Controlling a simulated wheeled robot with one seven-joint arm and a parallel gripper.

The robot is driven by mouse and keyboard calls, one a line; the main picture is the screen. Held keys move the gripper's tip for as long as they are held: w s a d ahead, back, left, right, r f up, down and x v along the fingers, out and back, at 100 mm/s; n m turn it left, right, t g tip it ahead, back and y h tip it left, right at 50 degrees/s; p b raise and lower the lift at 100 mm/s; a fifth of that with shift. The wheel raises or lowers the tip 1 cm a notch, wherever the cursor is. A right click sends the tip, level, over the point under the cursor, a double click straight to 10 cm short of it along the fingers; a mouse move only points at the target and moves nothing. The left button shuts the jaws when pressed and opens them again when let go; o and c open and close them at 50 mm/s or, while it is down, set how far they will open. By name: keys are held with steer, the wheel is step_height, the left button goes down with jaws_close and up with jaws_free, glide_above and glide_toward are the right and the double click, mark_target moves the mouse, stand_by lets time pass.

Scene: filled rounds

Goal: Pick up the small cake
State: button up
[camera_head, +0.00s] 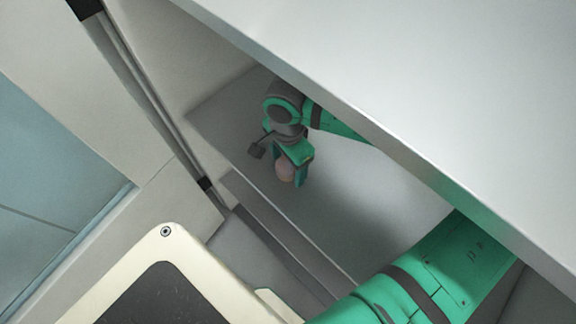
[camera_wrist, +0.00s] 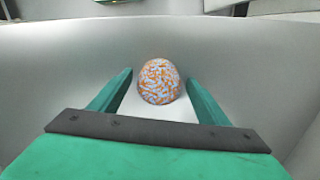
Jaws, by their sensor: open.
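The small cake shows in the wrist view as a rounded orange-and-pale-blue speckled thing (camera_wrist: 158,82). It also shows in the head view as a small pinkish round shape (camera_head: 285,172), partly hidden by my gripper. It rests on a grey surface inside a drawer or compartment. My gripper (camera_head: 287,180) is open, with its green fingers on either side of the cake. In the wrist view my gripper (camera_wrist: 160,88) has a visible gap between each finger and the cake, which sits near the fingertips.
A large white panel (camera_head: 420,70) hangs over the compartment at the upper right, and my arm reaches in beneath it. The compartment floor (camera_head: 385,190) is bare around the cake. A raised ledge (camera_head: 285,232) runs along its near left side.

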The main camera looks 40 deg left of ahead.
steer(key=c, duration=0.8)
steer(key=shift+d, duration=0.1)
steer(key=shift+r, duration=0.15)
